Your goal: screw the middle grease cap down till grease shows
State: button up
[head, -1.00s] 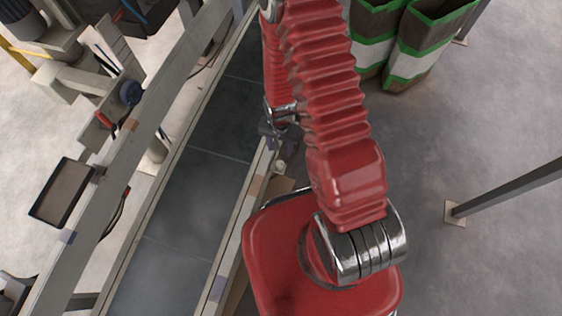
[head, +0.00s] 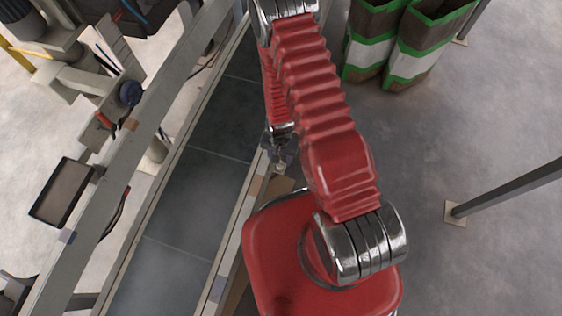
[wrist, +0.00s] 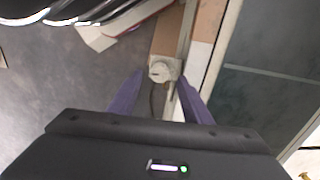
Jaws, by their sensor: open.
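A pale round cap (wrist: 160,70) shows in the wrist view, on a pale mount beside the conveyor's side rail. I see only this one cap clearly and cannot tell whether it is the middle one; no grease can be made out. My gripper (wrist: 160,98) is open, its two purple fingers spread to either side of the line to the cap. The cap lies just beyond the fingertips in the picture, not gripped. In the head view my gripper (head: 281,152) is small, at the rail's right side, and hides what is under it.
The dark conveyor belt (head: 200,190) runs along the left of the rail. A black tray (head: 62,192) hangs at the far left. Green-edged bags (head: 415,65) stand at the upper right. A post (head: 510,188) stands at right; the floor between is clear.

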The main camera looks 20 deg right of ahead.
aim_at(280, 164)
jog(key=shift+f, duration=1.9)
jog(key=c, duration=1.1)
